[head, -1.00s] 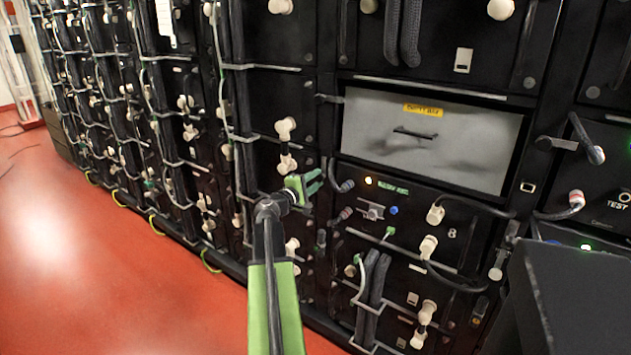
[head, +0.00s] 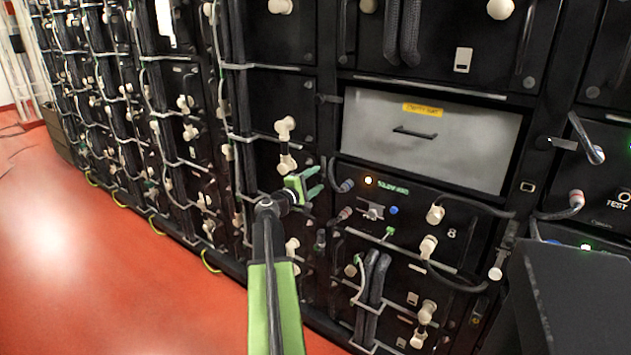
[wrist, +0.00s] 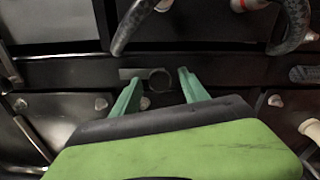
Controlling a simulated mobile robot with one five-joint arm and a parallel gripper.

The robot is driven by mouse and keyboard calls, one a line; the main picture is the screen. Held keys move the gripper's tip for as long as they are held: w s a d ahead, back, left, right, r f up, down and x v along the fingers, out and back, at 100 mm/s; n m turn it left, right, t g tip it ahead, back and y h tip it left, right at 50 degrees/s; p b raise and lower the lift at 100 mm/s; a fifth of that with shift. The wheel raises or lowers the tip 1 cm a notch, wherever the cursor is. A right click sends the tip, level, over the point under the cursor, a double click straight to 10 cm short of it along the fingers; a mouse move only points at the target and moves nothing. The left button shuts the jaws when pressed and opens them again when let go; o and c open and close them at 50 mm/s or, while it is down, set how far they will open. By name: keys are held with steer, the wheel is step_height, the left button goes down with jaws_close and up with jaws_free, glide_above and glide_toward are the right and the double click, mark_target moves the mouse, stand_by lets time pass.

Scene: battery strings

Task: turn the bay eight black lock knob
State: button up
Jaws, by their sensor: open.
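Bay eight is the black front marked "8" (head: 430,262), below the grey drawer in the head view. A small dark knob (head: 321,239) sits on the post at its left edge and looks like the lock knob. In the wrist view a black round knob with a flat tab (wrist: 160,80) lies on a dark strip, framed between my fingers. I cannot be sure that both are the same knob. My green gripper (head: 315,183) is open and empty, in front of the cabinet just left of bay eight. In the wrist view its fingertips (wrist: 160,74) stand either side of the knob, with no clear contact.
Thick grey cables (wrist: 292,25) and connectors crowd the wrist view's top. A grey drawer (head: 460,150) is above. Red floor (head: 60,270) is open at left.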

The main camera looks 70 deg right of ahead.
steer(key=shift+a, duration=0.1)
steer(key=v, duration=1.7)
steer(key=shift+w+a, duration=0.1)
steer(key=shift+a, duration=0.05)
